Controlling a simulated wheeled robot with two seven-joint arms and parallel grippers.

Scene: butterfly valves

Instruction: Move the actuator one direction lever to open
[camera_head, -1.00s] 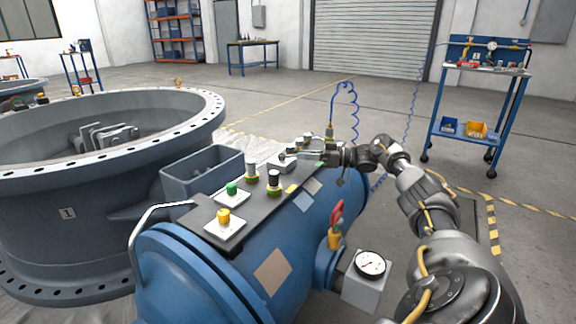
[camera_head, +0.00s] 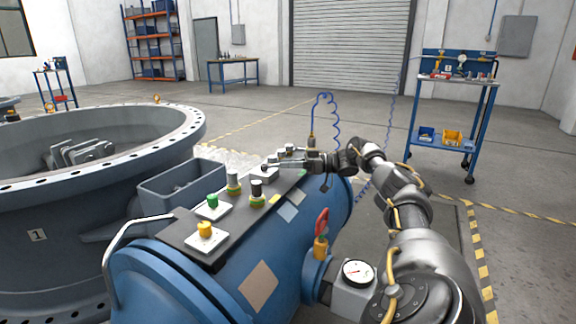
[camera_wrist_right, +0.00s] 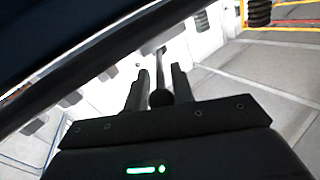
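A dark control panel (camera_head: 187,236) lies on top of a blue cylinder (camera_head: 200,290). A small white block (camera_head: 259,171) with lever parts sits near the panel's far end. My right gripper (camera_head: 290,161) reaches in from the right, low over this far end. In the right wrist view, a dark lever with a round knob (camera_wrist_right: 160,98) stands between the two fingers of my right gripper (camera_wrist_right: 160,82). Narrow gaps seem to show beside the knob, so the fingers look open around it. The lever's markings cannot be read. My left gripper is out of view.
Yellow (camera_head: 205,230) and green (camera_head: 213,201) buttons and two short knobs stand on the panel. A large flanged valve body (camera_head: 75,200) marked 1 is at the left.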

